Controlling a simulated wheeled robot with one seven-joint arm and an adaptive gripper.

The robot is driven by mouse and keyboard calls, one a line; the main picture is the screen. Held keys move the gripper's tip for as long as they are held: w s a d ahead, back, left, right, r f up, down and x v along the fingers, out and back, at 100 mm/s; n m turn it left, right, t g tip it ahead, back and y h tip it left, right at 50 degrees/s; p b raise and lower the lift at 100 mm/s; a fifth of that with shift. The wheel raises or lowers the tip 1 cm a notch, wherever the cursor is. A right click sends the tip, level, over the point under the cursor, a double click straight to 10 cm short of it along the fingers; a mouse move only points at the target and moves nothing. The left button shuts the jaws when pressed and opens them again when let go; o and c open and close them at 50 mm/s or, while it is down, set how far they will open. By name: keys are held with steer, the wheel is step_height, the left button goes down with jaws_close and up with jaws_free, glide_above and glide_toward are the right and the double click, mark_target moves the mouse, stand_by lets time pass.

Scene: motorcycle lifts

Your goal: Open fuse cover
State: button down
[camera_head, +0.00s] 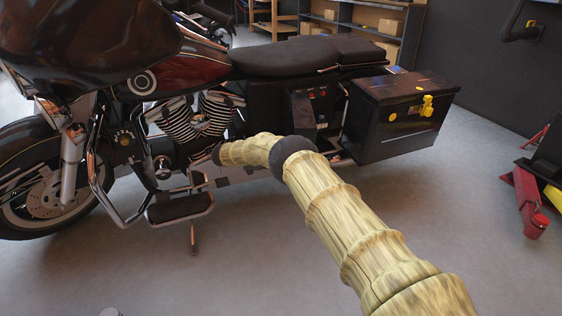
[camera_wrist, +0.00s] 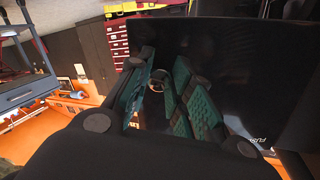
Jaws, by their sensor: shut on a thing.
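The fuse cover (camera_wrist: 240,85) is a large dark panel in the wrist view, with small pale lettering at its lower right that seems to read FUSE, turned round. My gripper (camera_wrist: 160,80), with teal pads on dark fingers, is shut on it around a small round part between the pads; the exact contact is dark. In the head view my arm reaches in from the lower right to the motorcycle (camera_head: 275,57). My fingers and the cover cannot be made out there. A dark box (camera_head: 312,108) with small coloured marks sits on the motorcycle's side below the seat.
A black side case (camera_head: 390,120) with a yellow latch (camera_head: 426,105) hangs at the motorcycle's rear. A red stand (camera_head: 526,203) is on the floor at the right. Shelves with boxes (camera_head: 380,22) stand behind. The grey floor in front is clear.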

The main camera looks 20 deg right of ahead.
steer(key=c, duration=1.3)
jaws_free()
steer(key=shift+a, duration=0.1)
steer(key=shift+w+a, duration=0.1)
steer(key=shift+v, duration=3.6)
